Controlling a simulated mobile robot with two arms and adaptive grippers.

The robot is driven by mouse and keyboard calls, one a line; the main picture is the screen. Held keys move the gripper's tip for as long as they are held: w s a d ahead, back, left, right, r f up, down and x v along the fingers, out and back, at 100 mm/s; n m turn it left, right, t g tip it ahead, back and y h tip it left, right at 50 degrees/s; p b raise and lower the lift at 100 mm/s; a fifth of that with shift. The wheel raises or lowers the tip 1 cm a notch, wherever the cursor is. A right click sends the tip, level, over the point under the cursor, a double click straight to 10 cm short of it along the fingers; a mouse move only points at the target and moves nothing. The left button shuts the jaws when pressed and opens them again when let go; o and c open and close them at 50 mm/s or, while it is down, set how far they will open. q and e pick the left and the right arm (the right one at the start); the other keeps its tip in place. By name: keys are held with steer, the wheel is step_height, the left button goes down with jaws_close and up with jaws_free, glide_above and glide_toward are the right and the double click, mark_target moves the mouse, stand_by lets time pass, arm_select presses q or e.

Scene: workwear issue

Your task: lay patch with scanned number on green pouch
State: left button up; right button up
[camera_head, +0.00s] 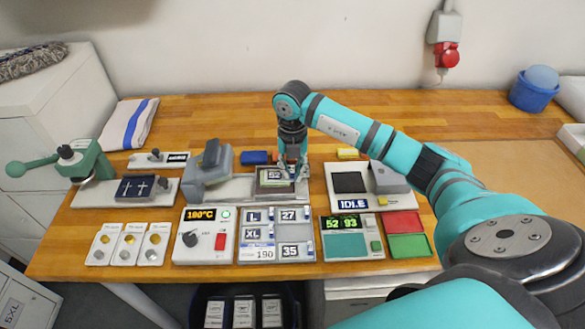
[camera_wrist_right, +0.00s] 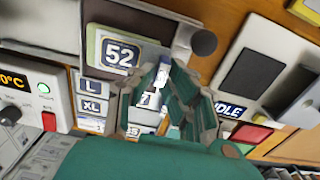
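A patch reading 52 (camera_head: 274,174) lies flat on what looks like the green pouch; the wrist view shows the patch (camera_wrist_right: 121,54) with the olive-green pouch (camera_wrist_right: 96,46) as a border around it. The pouch rests on a grey plate (camera_wrist_right: 88,69) of the press-like device. My right gripper (camera_head: 293,170) is just right of the patch, pointing down; its fingers (camera_wrist_right: 158,72) look apart with nothing held between them. The scanner display (camera_head: 342,223) reads 52 and 93. My left gripper is out of view.
The heat press (camera_head: 207,170) stands left of the plate. A tray of number and letter patches (camera_head: 262,253) is in front, beside the 190°C controller (camera_head: 188,245). An IDLE device (camera_head: 333,190) is at right, with red (camera_head: 403,222) and green (camera_head: 408,245) trays before it.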

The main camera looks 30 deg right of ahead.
mark_target(292, 171)
steer(key=o, duration=0.4)
steer(key=shift+c, duration=0.2)
steer(key=shift+r, duration=0.1)
steer(key=shift+r, duration=0.2)
step_height(292, 171, up, 12)
steer(key=b, duration=0.3)
